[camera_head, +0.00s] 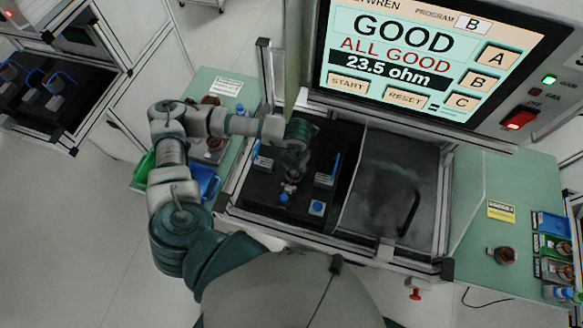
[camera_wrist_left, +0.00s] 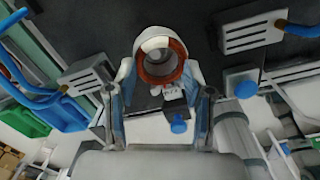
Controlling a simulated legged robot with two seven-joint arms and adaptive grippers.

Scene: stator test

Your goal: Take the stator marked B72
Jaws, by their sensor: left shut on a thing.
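A stator (camera_wrist_left: 160,45), a pale ring with a copper-coloured winding inside, sits between the fingers of my left gripper (camera_wrist_left: 160,90) in the left wrist view. The fingers are shut on its sides. In the head view my left gripper (camera_head: 295,168) reaches down over the black test bed, and the stator (camera_head: 292,178) shows only partly beneath it. No B72 marking can be read on it. My right gripper is not in view.
The tester screen (camera_head: 420,55) reads GOOD, ALL GOOD, 23.5 ohm. Clamps with blue handles (camera_head: 326,178) flank the stator. Another stator (camera_head: 503,255) stands on the right green bench (camera_head: 480,225), near coloured bins (camera_head: 552,245). More parts (camera_head: 210,100) lie on the left bench beside a blue bin (camera_head: 205,183).

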